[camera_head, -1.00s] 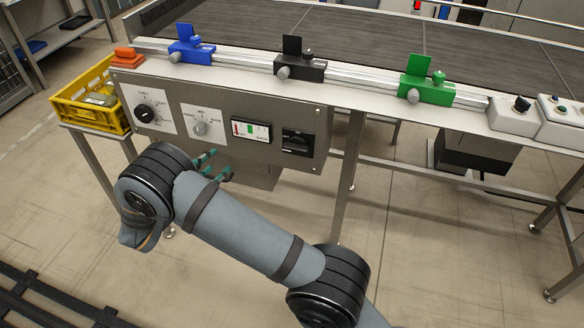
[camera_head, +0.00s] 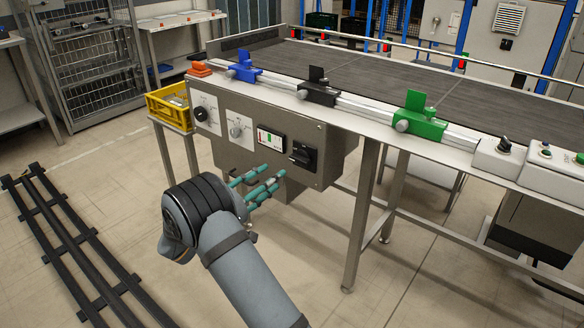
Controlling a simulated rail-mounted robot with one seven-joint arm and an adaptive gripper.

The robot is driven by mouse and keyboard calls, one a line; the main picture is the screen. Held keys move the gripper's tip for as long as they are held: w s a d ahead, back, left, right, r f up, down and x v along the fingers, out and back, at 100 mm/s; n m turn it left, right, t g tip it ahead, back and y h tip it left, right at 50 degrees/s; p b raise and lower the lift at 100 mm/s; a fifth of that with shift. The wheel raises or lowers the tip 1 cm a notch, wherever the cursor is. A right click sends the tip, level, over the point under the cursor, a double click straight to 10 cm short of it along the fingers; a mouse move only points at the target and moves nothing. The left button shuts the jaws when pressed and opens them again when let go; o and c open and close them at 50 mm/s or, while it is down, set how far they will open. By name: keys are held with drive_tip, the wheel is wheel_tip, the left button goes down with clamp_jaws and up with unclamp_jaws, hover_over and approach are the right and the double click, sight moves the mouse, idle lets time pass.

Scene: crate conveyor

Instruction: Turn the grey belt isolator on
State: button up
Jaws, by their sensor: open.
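A grey control panel (camera_head: 222,153) hangs on the conveyor's front side. It carries a black knob (camera_head: 202,114), a grey knob (camera_head: 236,132), a meter (camera_head: 271,140) and a black rotary switch (camera_head: 302,155) at its right end. A grey box with a black knob (camera_head: 504,146) sits on the conveyor's front ledge at right. I cannot tell for certain which of these is the grey belt isolator, nor read its setting. My gripper (camera_head: 266,183), with teal fingers, is open and empty, in front of and below the meter and rotary switch, with no clear contact.
Blue (camera_head: 243,69), black (camera_head: 317,90) and green (camera_head: 418,119) clamps sit along the rail above the panel. An orange block (camera_head: 199,69) and a yellow crate (camera_head: 166,105) are at left. A conveyor leg (camera_head: 364,215) stands right of the panel.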

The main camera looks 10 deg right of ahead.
sight(297, 160)
drive_tip(key=shift+m, duration=0.7)
drive_tip(key=b+x, duration=0.1)
drive_tip(key=x, duration=0.9)
drive_tip(key=shift+d+r, duration=0.1)
drive_tip(key=shift+d, duration=0.15)
drive_tip(key=c, duration=0.4)
clamp_jaws()
